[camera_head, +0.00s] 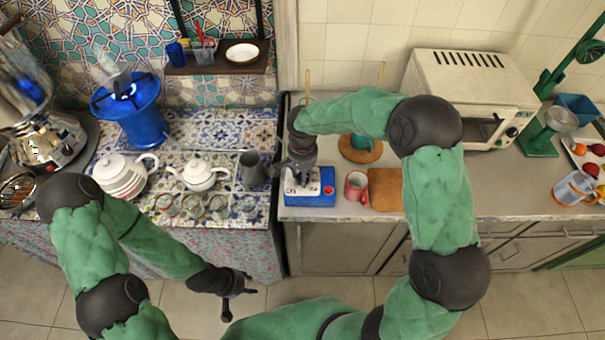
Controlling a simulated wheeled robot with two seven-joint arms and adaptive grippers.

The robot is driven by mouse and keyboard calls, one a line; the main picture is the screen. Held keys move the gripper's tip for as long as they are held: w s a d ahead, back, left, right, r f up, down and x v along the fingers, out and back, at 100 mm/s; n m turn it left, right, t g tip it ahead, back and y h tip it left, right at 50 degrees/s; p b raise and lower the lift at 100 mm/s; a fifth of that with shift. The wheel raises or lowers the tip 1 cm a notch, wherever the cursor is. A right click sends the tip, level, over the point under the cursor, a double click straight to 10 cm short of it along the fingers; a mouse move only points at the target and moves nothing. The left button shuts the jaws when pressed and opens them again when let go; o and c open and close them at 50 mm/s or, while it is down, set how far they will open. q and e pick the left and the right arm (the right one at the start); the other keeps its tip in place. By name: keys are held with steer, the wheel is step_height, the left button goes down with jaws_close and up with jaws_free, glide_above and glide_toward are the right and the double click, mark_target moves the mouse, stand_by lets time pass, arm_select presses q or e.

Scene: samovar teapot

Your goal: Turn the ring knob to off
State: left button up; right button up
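I cannot make out a ring knob for certain. A blue box with a white top (316,199) and a small red spot stands at the front of the right counter. My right gripper (301,172) points down directly over this box. Its fingertips are dark and small, and I cannot tell whether they touch it or are open or shut. My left gripper (238,288) hangs in front of the counters, above the floor and away from the box. Its finger opening is unclear.
A red mug (356,187) and a wooden board (385,189) stand right of the box. A dark grey pitcher (252,170) and white teapots (199,175) stand left.

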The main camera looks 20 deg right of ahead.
steer(key=shift+n, duration=0.3)
steer(key=n+p, duration=0.1)
steer(key=n, duration=0.2)
steer(key=shift+n, duration=0.3)
steer(key=n+p, duration=0.1)
steer(key=n, duration=0.3)
steer(key=shift+n+p, duration=0.3)
steer(key=shift+p, duration=0.05)
steer(key=n+p, duration=0.1)
steer(key=n, duration=0.3)
steer(key=shift+n+p, duration=1)
steer(key=shift+n, duration=1.5)
steer(key=o, duration=1.2)
steer(key=shift+c, duration=0.2)
